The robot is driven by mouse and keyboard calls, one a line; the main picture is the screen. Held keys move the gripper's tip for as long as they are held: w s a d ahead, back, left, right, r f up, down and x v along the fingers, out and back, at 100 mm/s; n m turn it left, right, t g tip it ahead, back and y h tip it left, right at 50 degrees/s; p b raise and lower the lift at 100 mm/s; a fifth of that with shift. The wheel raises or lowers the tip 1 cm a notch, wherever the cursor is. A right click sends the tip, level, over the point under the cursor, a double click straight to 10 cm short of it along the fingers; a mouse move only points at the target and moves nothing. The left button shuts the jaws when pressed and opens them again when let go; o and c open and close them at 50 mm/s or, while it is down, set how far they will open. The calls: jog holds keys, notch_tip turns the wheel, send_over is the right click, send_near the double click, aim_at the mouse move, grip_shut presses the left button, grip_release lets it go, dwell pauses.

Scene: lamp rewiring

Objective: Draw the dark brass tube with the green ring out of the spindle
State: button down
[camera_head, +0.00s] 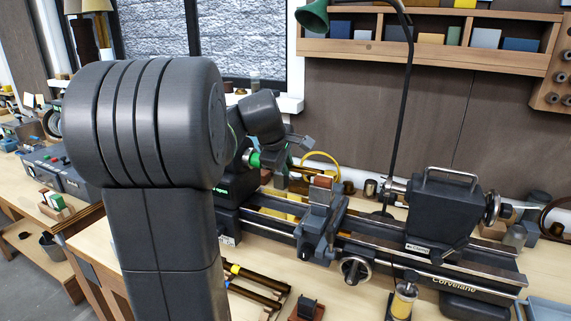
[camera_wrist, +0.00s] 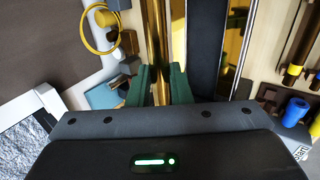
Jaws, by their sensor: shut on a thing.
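In the wrist view, my gripper (camera_wrist: 162,88) is shut on a brass tube (camera_wrist: 157,40) between green finger pads. The tube runs away from the jaws to the top edge of the picture. Its near end is hidden by my gripper body, and no green ring can be made out on it there. In the head view, my arm covers much of the lathe's headstock (camera_head: 236,187). A green band (camera_head: 254,159) shows just above it, beside my wrist; I cannot tell whether it is the tube's ring or a finger pad. The spindle mouth is hidden.
The lathe's carriage (camera_head: 318,215) and tailstock (camera_head: 440,210) stand to the right along the bed. Dark tubes with coloured ends (camera_head: 252,275) lie in front on the bench. A yellow hoop (camera_wrist: 98,30) stands behind. A tall lamp (camera_head: 392,110) rises behind the lathe.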

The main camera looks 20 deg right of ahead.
jog(key=shift+s+d+p, duration=0.4)
jog(key=shift+s+d, duration=0.75)
jog(key=shift+s, duration=0.2)
dwell(0.3)
notch_tip(320, 180, up, 8)
jog(key=p, duration=0.7)
send_over(299, 167)
jog(key=shift+s+a+f, duration=0.2)
dwell(0.3)
